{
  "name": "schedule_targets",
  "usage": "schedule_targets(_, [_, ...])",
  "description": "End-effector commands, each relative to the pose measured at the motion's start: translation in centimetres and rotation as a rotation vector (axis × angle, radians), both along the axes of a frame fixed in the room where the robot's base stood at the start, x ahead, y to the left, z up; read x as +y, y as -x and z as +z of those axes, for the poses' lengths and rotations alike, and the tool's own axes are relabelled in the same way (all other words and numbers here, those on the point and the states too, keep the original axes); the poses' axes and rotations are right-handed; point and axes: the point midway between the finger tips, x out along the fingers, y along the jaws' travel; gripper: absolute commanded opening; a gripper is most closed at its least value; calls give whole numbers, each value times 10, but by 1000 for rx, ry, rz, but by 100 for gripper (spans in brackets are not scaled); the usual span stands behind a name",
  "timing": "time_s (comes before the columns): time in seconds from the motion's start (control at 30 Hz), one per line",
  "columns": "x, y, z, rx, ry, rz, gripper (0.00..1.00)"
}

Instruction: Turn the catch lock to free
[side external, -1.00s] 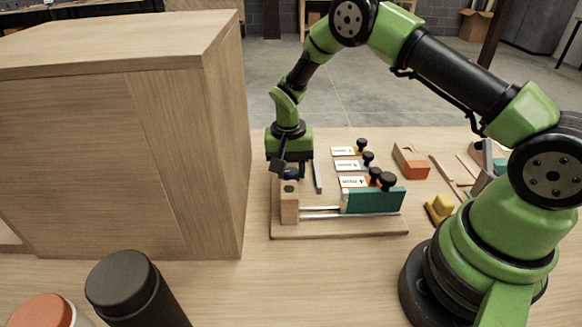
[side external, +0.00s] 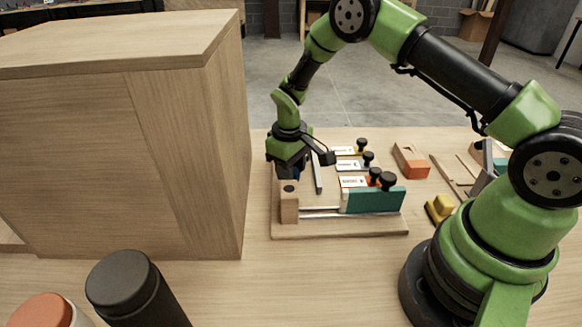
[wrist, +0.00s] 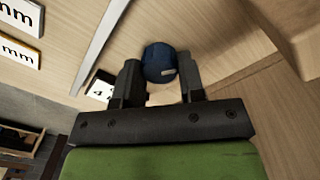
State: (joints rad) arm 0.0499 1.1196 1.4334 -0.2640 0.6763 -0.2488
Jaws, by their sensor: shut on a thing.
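The catch lock appears to be the round blue knob (wrist: 158,62) with a small white mark, set on the wooden board (side external: 340,232). My gripper (wrist: 160,78) is shut on this knob, one finger on each side in the wrist view. In the side view my gripper (side external: 292,172) points down at the left end of the board, behind a wooden end block (side external: 289,206). In the wrist view a white card (wrist: 101,88) with dark print is partly covered by the left finger.
A teal block (side external: 374,200) with black knobs sits on metal rods at the board's front. White label cards (side external: 352,182) and a thin grey bar (side external: 317,178) lie behind it. A tall wooden cabinet (side external: 120,150) stands close on the left. A yellow piece (side external: 438,208) lies right.

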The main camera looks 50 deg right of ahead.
Motion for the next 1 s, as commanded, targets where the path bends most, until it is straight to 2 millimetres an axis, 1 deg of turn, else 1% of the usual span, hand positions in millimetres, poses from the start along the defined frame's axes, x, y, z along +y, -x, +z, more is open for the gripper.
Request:
schedule_targets(0.2, [0,0,0,0,0,194,13])
schedule_targets(0.5, [0,1,0,0,-1,395,13])
schedule_targets(0.7, [0,1,0,0,-1,470,13])
schedule_targets(1.0, [0,1,0,0,-1,507,13])
